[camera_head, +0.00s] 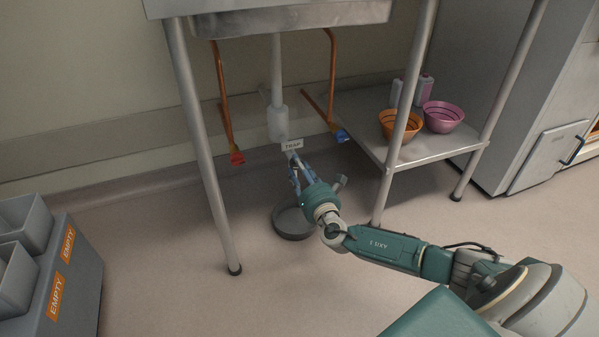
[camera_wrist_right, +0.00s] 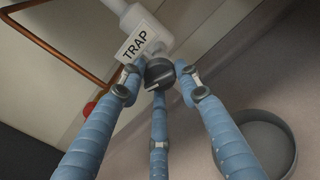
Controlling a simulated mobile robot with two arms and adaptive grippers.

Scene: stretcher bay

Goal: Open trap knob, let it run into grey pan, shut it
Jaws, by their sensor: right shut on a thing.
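The white trap (camera_head: 278,122) hangs under the sink, with a white TRAP label (camera_head: 292,145) on it. In the right wrist view the label (camera_wrist_right: 140,42) is large, and a dark knob (camera_wrist_right: 160,72) sits just below it. My right gripper (camera_head: 294,160) reaches up to the trap, its blue fingers (camera_wrist_right: 158,80) closed around the knob. The grey pan (camera_head: 293,222) stands on the floor below, partly hidden by my right gripper; it also shows in the right wrist view (camera_wrist_right: 268,135). I see no liquid running. My left gripper is not in view.
Copper pipes with a red valve (camera_head: 237,158) and a blue valve (camera_head: 341,136) flank the trap. Sink legs (camera_head: 205,150) stand on both sides. A low metal shelf (camera_head: 440,146) holds an orange bowl (camera_head: 400,124) and a pink bowl (camera_head: 442,116). Grey bins marked EMPTY (camera_head: 60,270) stand left.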

